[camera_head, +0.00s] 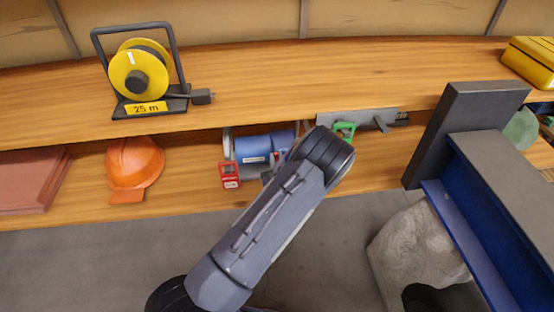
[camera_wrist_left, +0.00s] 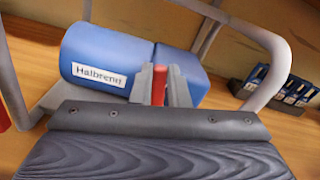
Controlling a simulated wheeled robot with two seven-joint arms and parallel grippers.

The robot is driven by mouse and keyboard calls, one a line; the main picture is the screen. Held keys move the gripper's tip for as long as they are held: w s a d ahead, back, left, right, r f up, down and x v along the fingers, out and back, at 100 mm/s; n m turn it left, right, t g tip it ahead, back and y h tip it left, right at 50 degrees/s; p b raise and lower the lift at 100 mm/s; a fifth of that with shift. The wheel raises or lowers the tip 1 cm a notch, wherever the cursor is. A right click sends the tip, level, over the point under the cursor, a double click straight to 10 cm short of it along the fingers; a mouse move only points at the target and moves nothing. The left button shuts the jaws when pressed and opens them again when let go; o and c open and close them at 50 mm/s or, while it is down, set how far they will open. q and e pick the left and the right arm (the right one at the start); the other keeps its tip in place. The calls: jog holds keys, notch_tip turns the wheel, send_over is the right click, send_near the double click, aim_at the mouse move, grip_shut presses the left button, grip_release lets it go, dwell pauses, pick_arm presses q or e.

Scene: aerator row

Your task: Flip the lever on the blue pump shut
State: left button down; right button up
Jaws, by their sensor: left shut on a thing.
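The blue pump (camera_head: 253,148) lies in a grey tube frame on the lower wooden shelf. In the left wrist view the pump (camera_wrist_left: 85,52) has a white "Halbrenn" label. A narrow red lever (camera_wrist_left: 159,85) stands at the pump's near side, between the fingertips of my left gripper (camera_wrist_left: 160,88), which is shut on it. Only a short red piece of the lever shows, so its full position is hard to tell. In the head view my left forearm and wrist partly cover the pump's right side and the gripper. My right gripper is not in view.
A red tagged item (camera_head: 229,176) hangs at the pump frame's left. A green item (camera_head: 343,131) is to the right. An orange helmet (camera_head: 135,162) sits further left. A yellow cable reel (camera_head: 140,72) stands on the upper shelf. A dark upright (camera_head: 455,135) stands at right.

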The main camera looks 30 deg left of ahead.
pick_arm(q)
jog(key=m, duration=0.1)
jog(key=d+m+p, duration=0.1)
jog(key=m, duration=0.1)
jog(key=shift+w, duration=0.3)
jog(key=c, duration=1.4)
grip_release()
jog(key=shift+d+p, duration=0.1)
jog(key=shift+p, duration=0.2)
jog(key=p+v, duration=0.1)
jog(key=v, duration=0.6)
jog(key=shift+s+d, duration=0.2)
jog(key=shift+s, duration=0.15)
